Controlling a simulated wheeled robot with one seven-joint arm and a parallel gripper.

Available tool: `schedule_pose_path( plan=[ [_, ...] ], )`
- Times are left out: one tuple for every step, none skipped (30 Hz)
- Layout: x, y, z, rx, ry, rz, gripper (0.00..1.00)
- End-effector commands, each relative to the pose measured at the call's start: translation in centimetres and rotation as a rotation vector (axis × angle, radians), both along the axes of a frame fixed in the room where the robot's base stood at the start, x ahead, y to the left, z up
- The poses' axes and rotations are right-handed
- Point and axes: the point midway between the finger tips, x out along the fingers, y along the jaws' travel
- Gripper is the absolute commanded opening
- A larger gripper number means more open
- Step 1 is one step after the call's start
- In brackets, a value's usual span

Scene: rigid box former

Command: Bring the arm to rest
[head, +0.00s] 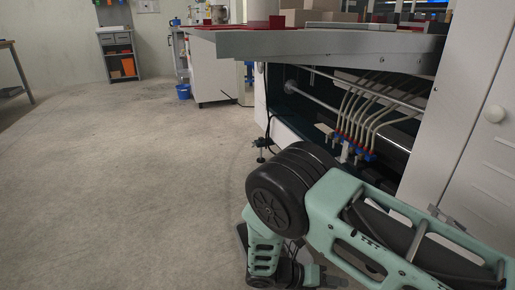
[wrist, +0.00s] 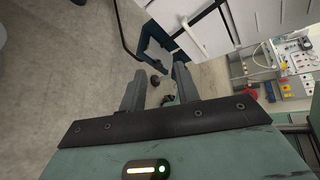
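My arm (head: 300,205) is folded at the lower right of the head view, its pale green links and black joint beside the box former (head: 320,42). The end of the arm is low and partly cut off by the bottom edge. In the wrist view my gripper (wrist: 158,74) shows two grey fingers with a clear gap between them. It is open, and nothing is held. Floor and a dark machine foot show beyond the fingers.
The box former's open underside holds several pale hoses (head: 365,115). A white cabinet panel (head: 470,130) stands close at right. A shelf unit (head: 120,55) and a blue bucket (head: 183,91) are at the back. Concrete floor (head: 120,180) at left is clear.

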Motion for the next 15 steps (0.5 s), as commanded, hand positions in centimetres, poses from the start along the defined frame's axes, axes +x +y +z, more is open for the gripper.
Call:
schedule_pose_path(
  plan=[
    [-0.4,0.6,1.6,0.057,-0.047,-0.061,0.32],
    [-0.7,1.0,2.3,0.088,-0.074,-0.097,0.32],
    [-1.2,1.5,3.3,0.129,-0.111,-0.147,0.32],
    [-1.5,1.8,4.0,0.156,-0.138,-0.183,0.32],
    [-1.9,2.2,4.7,0.185,-0.166,-0.220,0.32],
    [-2.3,2.6,5.8,0.220,-0.202,-0.271,0.32],
    [-2.7,3.0,6.5,0.247,-0.228,-0.308,0.32],
    [-3.0,3.3,7.3,0.273,-0.255,-0.346,0.32],
    [-3.5,3.7,8.4,0.306,-0.290,-0.396,0.32],
    [-3.9,4.0,9.2,0.329,-0.316,-0.435,0.32],
    [-4.2,4.3,10.0,0.352,-0.343,-0.473,0.32],
    [-4.7,4.8,11.1,0.383,-0.378,-0.524,0.32],
    [-5.1,5.0,11.9,0.404,-0.402,-0.563,0.32],
    [-5.5,5.3,12.7,0.424,-0.428,-0.602,0.32],
    [-6.0,5.6,13.8,0.451,-0.462,-0.653,0.32]
  ],
)
